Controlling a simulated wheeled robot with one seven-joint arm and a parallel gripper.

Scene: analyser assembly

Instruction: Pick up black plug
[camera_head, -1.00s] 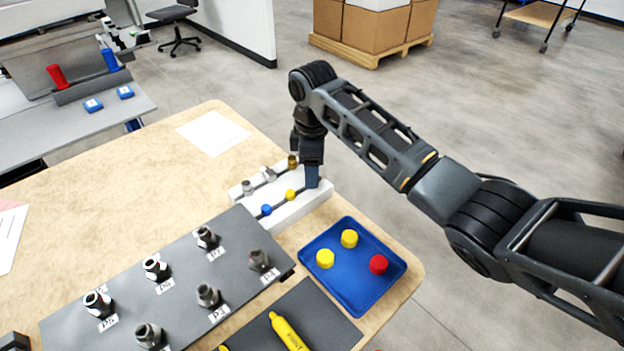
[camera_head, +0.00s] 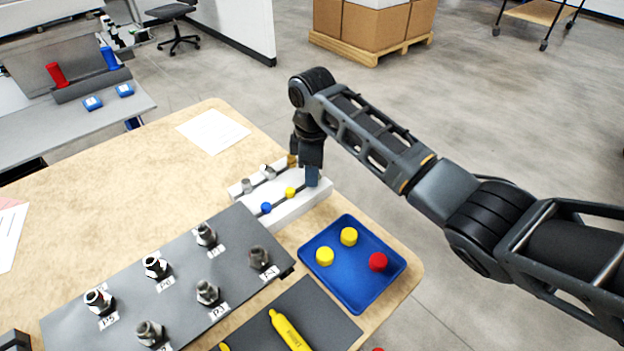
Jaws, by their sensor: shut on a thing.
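My gripper (camera_head: 312,178) points down at the right end of a white rack (camera_head: 300,207). Its fingers are at the end of the rack's front row, to the right of a yellow plug (camera_head: 290,193) and a blue plug (camera_head: 266,208). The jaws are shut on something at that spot. The black plug cannot be made out; the fingers hide whatever they hold. Metal fittings (camera_head: 268,171) and a brass one (camera_head: 292,161) stand in the rack's back row.
A blue tray (camera_head: 347,292) with two yellow caps (camera_head: 349,237) and a red cap (camera_head: 378,262) lies in front of the rack. A dark panel (camera_head: 185,262) with several labelled metal fittings is at left. A yellow tool (camera_head: 288,330) lies on a dark mat (camera_head: 325,312).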

